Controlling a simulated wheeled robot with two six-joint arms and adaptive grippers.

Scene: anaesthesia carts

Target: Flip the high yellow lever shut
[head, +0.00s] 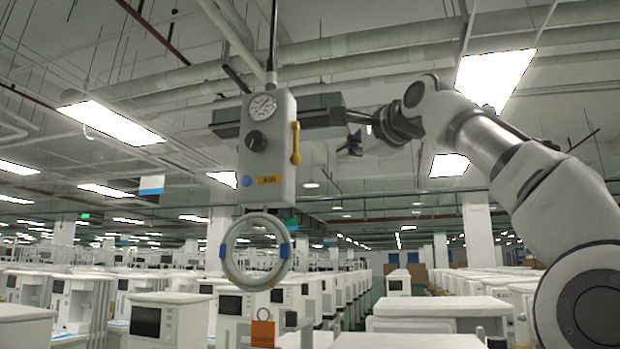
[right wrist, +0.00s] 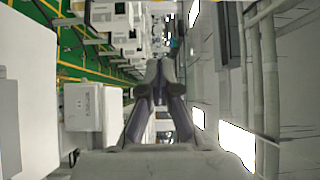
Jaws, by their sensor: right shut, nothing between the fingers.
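I cannot make out the lever in that view. My left gripper is not in view.
The box carries a gauge (head: 262,107), a black knob (head: 256,141) and a yellow AIR label (head: 269,180). A pale ring (head: 228,262) hangs below. A dark bar (head: 318,103) runs behind the box, near my gripper. Rows of white carts (head: 168,318) fill the floor.

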